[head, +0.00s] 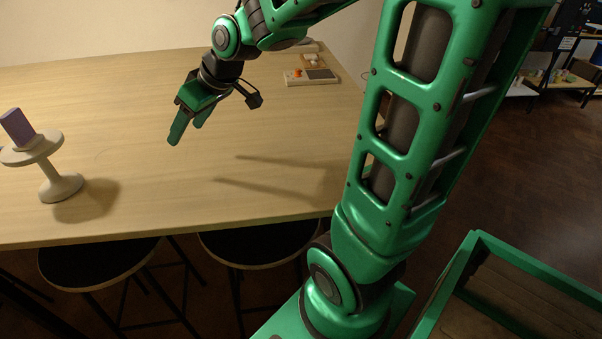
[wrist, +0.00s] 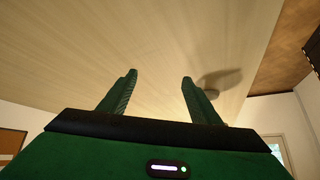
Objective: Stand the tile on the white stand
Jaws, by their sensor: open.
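The white stand (head: 61,187) is on the left part of the table, with a round foot, a thin stem and a small top. A purple tile (head: 17,128) stands on the stand's top, leaning slightly to the left in the picture. My gripper (head: 186,133) is open and empty above the table, to the right of the stand and well apart from it. In the wrist view the two green fingers (wrist: 158,84) are spread with nothing between them. The tile does not show in the wrist view.
The wooden table (head: 120,90) is mostly bare around my gripper. A small board-like item (head: 311,76) with an orange part lies at the far right of the table. Two dark stools (head: 262,247) stand under the front edge.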

